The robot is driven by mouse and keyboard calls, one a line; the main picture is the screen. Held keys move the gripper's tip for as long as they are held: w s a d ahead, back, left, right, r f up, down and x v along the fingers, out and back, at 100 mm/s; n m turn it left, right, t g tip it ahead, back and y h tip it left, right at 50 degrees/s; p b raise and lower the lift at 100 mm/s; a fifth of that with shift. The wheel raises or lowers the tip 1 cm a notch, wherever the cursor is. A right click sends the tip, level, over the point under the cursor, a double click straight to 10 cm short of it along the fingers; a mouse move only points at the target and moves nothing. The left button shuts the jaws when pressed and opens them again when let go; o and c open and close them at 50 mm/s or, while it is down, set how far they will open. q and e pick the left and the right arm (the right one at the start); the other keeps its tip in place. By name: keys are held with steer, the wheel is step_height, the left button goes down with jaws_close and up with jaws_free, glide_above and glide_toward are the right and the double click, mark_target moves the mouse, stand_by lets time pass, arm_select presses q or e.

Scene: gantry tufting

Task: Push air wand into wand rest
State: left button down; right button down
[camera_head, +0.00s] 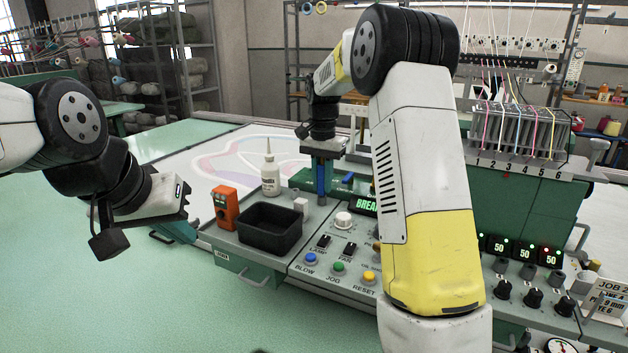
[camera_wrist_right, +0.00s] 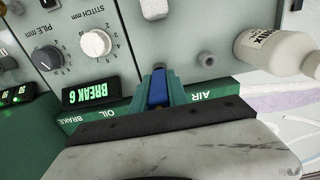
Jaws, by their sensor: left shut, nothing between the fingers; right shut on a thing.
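My right gripper (camera_head: 321,182) points down over the back of the control console in the head view. It is shut on a blue piece, which I take to be the air wand (camera_wrist_right: 157,88); it shows between the teal sides in the right wrist view. A green strip marked AIR, OIL and BRAKE (camera_wrist_right: 118,110) lies just behind it. My left gripper (camera_head: 184,205) is shut and empty, above the green table at the left.
A black bin (camera_head: 270,228), an orange device (camera_head: 224,207) and a white bottle (camera_head: 270,172) stand on the console's left part. A white knob (camera_wrist_right: 95,43) and the BREAK 6 display (camera_wrist_right: 91,92) lie close to the right gripper. The green table (camera_head: 130,310) is clear.

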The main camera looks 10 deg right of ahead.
steer(key=shift+f, duration=0.2)
steer(key=c, duration=1.2)
jaws_free()
step_height(320, 180, up, 8)
steer(key=shift+f, duration=0.1)
